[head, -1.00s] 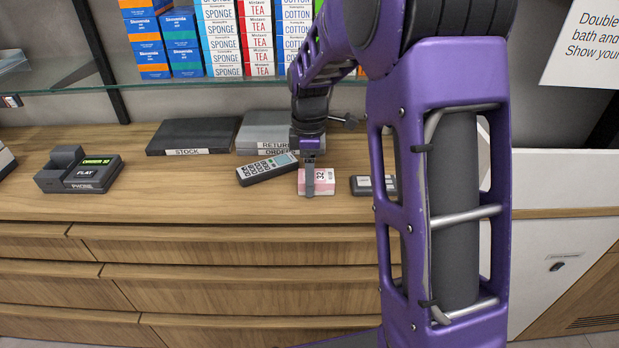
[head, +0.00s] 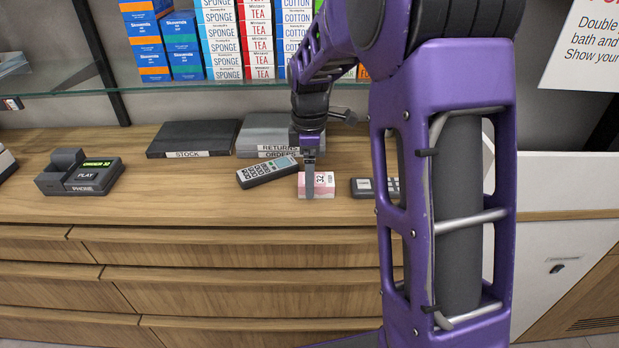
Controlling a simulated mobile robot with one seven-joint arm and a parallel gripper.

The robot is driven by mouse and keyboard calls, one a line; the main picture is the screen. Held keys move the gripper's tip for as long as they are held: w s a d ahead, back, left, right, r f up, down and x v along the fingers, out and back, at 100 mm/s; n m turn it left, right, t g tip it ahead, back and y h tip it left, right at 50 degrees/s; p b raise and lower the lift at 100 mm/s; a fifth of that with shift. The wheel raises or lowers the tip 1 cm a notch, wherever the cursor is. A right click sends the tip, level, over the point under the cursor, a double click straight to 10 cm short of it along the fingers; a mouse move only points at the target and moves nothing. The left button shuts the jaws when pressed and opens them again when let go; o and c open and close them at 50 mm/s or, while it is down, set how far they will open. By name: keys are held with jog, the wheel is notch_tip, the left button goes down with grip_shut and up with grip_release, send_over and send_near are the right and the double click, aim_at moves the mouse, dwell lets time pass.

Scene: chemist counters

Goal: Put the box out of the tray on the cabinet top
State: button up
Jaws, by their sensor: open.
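A small pink and white box (head: 328,186) with dark print lies on the wooden cabinet top (head: 140,205), near its front edge. My gripper (head: 310,194) is open and points down right at the box, with one finger showing in front of its left part. The other finger is hidden, and I cannot tell whether the fingers touch the box. I see no tray around or under the box.
A grey handset (head: 267,170) lies just left of the box, and a small dark device (head: 364,187) lies to its right. A phone (head: 92,176) stands at left. A glass shelf (head: 180,87) with packs hangs above. Free top lies between phone and handset.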

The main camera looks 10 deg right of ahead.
notch_tip(320, 180, up, 11)
jog(key=p, duration=0.1)
jog(key=shift+f+p, duration=0.15)
jog(key=shift+p, duration=0.2)
jog(key=shift+a, duration=0.1)
